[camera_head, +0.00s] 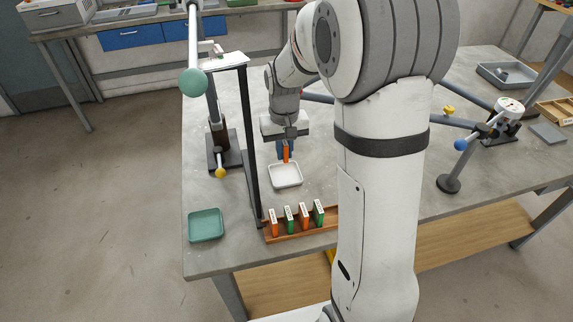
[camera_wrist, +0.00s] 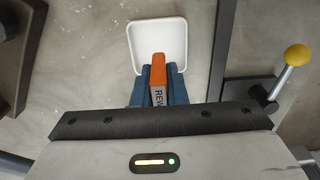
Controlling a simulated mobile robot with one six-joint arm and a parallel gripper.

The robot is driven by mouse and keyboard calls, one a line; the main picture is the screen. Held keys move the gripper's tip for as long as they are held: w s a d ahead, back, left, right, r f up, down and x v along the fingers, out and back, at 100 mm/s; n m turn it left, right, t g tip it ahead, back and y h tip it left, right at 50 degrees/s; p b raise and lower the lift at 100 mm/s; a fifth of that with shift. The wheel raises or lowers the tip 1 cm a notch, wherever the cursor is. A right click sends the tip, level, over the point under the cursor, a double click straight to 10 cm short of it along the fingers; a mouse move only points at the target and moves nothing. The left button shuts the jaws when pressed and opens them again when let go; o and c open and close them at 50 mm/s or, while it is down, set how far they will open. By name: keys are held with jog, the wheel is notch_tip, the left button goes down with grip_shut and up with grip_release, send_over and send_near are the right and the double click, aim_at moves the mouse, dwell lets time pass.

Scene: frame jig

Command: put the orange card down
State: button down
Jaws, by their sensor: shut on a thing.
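The orange card (camera_wrist: 159,70) is upright between the blue fingers of my gripper (camera_wrist: 157,86) in the wrist view, with part of a printed label showing. My gripper is shut on it. In the head view the card (camera_head: 286,152) shows as a thin orange strip below my gripper (camera_head: 285,148). In the wrist view the card and fingers overlap the near side of the tray (camera_wrist: 140,35). I cannot tell how high above the tray the card hangs.
A wooden rack (camera_head: 300,236) holds several orange and green cards at the table's near edge. A green tray (camera_head: 206,225) lies left of it. A dark upright post (camera_head: 251,150) stands just left of the white tray. A yellow-knobbed lever (camera_wrist: 297,55) stands right in the wrist view.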

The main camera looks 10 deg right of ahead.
aim_at(285, 142)
jog(key=shift+d+f, duration=0.1)
jog(key=shift+f, duration=3.1)
jog(key=shift+f, duration=0.15)
jog(key=c, duration=1.5)
grip_release()
jog(key=shift+o, duration=0.2)
notch_tip(285, 142, up, 12)
jog(key=shift+f, duration=0.1)
jog(key=shift+s+r, duration=0.25)
jog(key=shift+r, duration=0.1)
jog(key=s+r+t, duration=0.2)
jog(key=s, duration=1.8)
jog(key=shift+s+d+r+t, duration=0.3)
jog(key=shift+s+r, duration=0.05)
